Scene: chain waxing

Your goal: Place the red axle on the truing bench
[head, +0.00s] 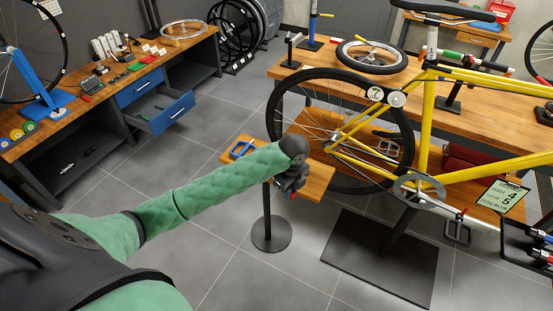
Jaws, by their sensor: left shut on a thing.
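My left gripper (291,187) is at the end of the green-sleeved arm, over the right part of a small wooden stand top (317,187). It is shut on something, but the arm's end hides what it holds. I cannot pick out the red axle for certain. A bench at the left (152,74) carries a blue stand (38,84) with a spoked wheel and looks like the truing bench. It is well away from my left gripper, across open floor. My right gripper is not in view.
A yellow bicycle (448,180) stands right of my gripper, its rear wheel close by. A blue-framed item (242,149) lies on the stand top. The left bench has an open blue drawer (165,112). A black tray (516,236) holds blue and red pieces at the right edge.

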